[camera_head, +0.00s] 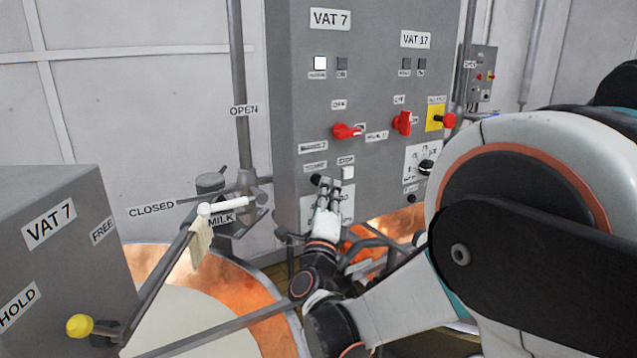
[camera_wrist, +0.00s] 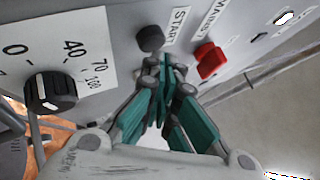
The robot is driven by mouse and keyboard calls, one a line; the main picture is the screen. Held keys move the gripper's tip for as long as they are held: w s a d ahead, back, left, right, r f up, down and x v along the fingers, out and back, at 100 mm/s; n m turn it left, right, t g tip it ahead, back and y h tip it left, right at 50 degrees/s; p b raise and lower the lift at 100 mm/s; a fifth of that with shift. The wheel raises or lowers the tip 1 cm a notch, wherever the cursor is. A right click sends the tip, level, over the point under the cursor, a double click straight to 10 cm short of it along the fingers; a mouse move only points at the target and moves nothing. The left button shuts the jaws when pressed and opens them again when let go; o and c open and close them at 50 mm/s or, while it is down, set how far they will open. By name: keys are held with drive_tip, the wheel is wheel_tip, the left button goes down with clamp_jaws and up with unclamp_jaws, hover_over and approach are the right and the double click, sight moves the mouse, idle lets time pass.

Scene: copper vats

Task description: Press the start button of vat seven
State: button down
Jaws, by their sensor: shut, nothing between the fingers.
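The grey control panel (camera_head: 285,110) carries a VAT 7 label (camera_head: 330,19) above its left column. In that column a round black button (camera_head: 316,179) sits left of a white button (camera_head: 347,172) marked STOP. In the wrist view the black button (camera_wrist: 150,38) has a START label (camera_wrist: 177,27) beside it. My gripper (camera_head: 328,184) is shut and empty, with its tips close to the black button. In the wrist view the gripper (camera_wrist: 166,62) points just beside and below the button; I cannot tell whether they touch.
A red switch (camera_head: 346,131) is above the buttons; it also shows in the wrist view (camera_wrist: 209,60). A black dial knob (camera_wrist: 50,92) is left of my fingers. A lever with a white handle (camera_head: 228,205) stands left.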

drive_tip(key=shift+w+a, duration=0.35)
drive_tip(key=shift+w, duration=0.15)
idle(0.9)
drive_tip(key=shift+s+d, duration=0.15)
drive_tip(key=shift+s+d+b, duration=0.35)
drive_tip(key=shift+s+d, duration=0.05)
drive_tip(key=shift+s, duration=0.25)
drive_tip(key=s+d, duration=0.1)
drive_tip(key=s, duration=0.1)
drive_tip(key=s+d, duration=0.1)
drive_tip(key=s, duration=0.1)
drive_tip(key=shift+d+b, duration=0.35)
drive_tip(key=shift+d, duration=0.05)
idle(0.3)
idle(0.4)
